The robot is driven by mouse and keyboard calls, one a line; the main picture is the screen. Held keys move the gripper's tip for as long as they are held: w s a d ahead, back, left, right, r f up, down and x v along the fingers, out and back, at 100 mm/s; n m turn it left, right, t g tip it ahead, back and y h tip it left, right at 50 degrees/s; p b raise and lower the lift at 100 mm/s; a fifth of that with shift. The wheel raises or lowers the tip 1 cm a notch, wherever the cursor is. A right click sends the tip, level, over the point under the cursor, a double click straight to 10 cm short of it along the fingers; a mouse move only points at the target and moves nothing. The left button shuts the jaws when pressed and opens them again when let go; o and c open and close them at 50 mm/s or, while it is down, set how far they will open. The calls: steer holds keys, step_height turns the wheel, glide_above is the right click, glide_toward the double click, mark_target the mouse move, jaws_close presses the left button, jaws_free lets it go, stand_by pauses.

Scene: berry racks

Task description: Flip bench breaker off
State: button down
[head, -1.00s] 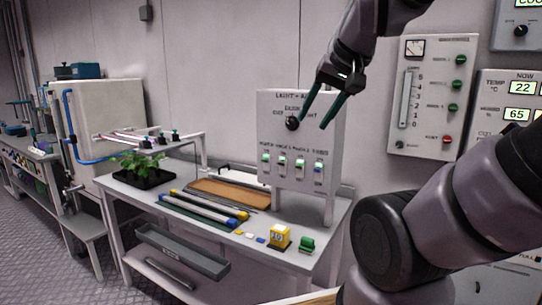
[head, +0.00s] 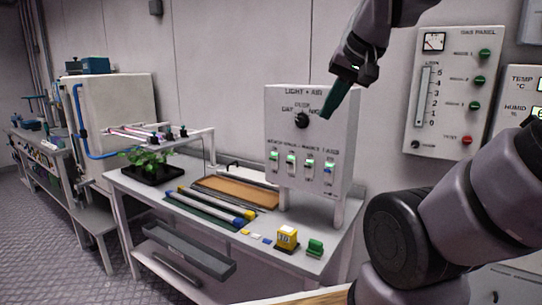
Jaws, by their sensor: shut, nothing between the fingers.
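The LIGHT + AIR panel (head: 335,135) stands upright at the back of the bench. A row of small switches crosses its lower half. The leftmost switch (head: 275,158) sits under a label that seems to read BENCH and shows a green light at its top. The rightmost switch (head: 328,170) looks bluish. Their exact lever positions are too small to tell. My gripper (head: 325,114) is shut and empty, pointing down in front of the panel's upper right, above the switches and right of the black dial (head: 302,121). It hides part of the dial's lettering.
A yellow block (head: 287,239) and a green item (head: 315,247) lie on the bench (head: 262,261) before the panel. Rods, a brown board (head: 237,191) and a plant tray (head: 153,175) lie left. The gas panel (head: 455,95) hangs right.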

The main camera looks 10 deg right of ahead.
steer(key=w+r+m+g, duration=0.1)
steer(key=w+g, duration=0.1)
steer(key=w, duration=0.7)
steer(key=m+g+h, duration=0.3)
steer(key=m+h, duration=0.1)
glide_above(272, 158)
steer(key=s+a, duration=0.2)
step_height(272, 158, down, 10)
steer(key=shift+w+a+r, duration=0.1)
steer(key=shift+w+a, duration=0.05)
steer(key=shift+w, duration=0.1)
steer(key=x, duration=1)
steer(key=shift+w, duration=0.15)
steer(key=shift+r, duration=0.1)
steer(key=shift+s+f, duration=0.2)
